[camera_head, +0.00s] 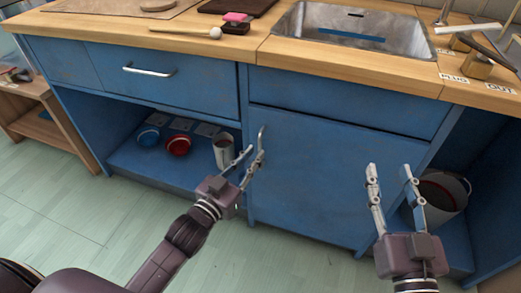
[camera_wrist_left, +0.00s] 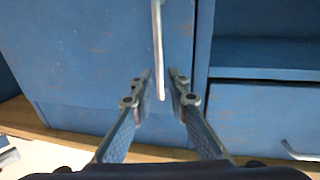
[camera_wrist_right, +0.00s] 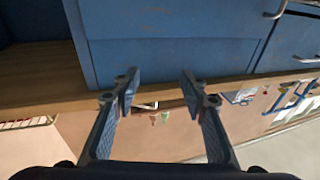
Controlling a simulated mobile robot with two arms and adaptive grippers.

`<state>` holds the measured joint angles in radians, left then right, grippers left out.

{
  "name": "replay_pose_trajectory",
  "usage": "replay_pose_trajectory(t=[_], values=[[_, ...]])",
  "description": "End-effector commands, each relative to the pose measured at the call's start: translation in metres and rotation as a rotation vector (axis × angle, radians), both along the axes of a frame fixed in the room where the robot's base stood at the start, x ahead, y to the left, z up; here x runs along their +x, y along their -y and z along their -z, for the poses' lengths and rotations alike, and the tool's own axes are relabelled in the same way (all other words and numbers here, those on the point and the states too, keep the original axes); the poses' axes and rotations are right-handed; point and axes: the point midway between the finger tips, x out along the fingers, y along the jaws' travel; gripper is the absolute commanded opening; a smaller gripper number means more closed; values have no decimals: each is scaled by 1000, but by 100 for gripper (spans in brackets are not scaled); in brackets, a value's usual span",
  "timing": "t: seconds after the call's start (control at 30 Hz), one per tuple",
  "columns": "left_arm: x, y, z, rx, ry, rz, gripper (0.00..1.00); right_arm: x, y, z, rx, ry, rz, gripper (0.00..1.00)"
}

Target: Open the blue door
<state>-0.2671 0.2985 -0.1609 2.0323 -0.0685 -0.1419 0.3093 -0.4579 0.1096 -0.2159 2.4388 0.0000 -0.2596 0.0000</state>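The blue door (camera_head: 325,165) is shut under the sink, flush with the cabinet front. Its vertical metal handle (camera_head: 262,135) is near its left edge. My left gripper (camera_head: 253,152) is open at the handle. In the left wrist view, the handle (camera_wrist_left: 157,45) runs down to between the open fingertips (camera_wrist_left: 159,78), with gaps on both sides. It is not gripped. My right gripper (camera_head: 390,170) is open and empty in front of the door's right part. The right wrist view shows its two fingers (camera_wrist_right: 158,80) apart with nothing between them.
A blue drawer (camera_head: 165,75) with a metal handle is left of the door, above an open shelf with a blue bowl (camera_head: 148,137), red bowl (camera_head: 178,145) and cup (camera_head: 222,150). A bucket (camera_head: 442,195) stands in the right opening. The floor (camera_head: 100,225) before the cabinet is clear.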

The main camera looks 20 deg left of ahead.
Motion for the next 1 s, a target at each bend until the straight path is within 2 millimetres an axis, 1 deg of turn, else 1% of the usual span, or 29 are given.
replay_pose_trajectory(t=[0.03, 0.2, 0.3, 0.4, 0.7, 0.73, 0.83, 0.87, 1.0], values=[[8, 2, 1, -1, 3, 0, 15, -1, -1, -7, 11, 40, -2, 40], [28, 6, 1, 0, 1, 0, 15, -7, -3, -34, 44, 161, -10, 40], [35, 8, 1, 0, 0, 0, 15, -10, -3, -45, 57, 209, -12, 40], [39, 10, 1, -1, -1, 1, 15, -12, -4, -51, 65, 237, -14, 40], [41, 10, 1, -1, -2, 0, 15, -13, -4, -54, 68, 250, -14, 40], [41, 10, 1, -1, -2, 0, 13, -13, -4, -54, 68, 250, -14, 40], [41, 10, 1, -1, -2, 0, 2, -13, -4, -54, 68, 250, -14, 40], [41, 10, 1, -1, -2, 0, 0, -13, -4, -54, 68, 250, -14, 40], [40, 10, 1, -1, -2, 0, 0, -13, -4, -54, 68, 250, -14, 40]])
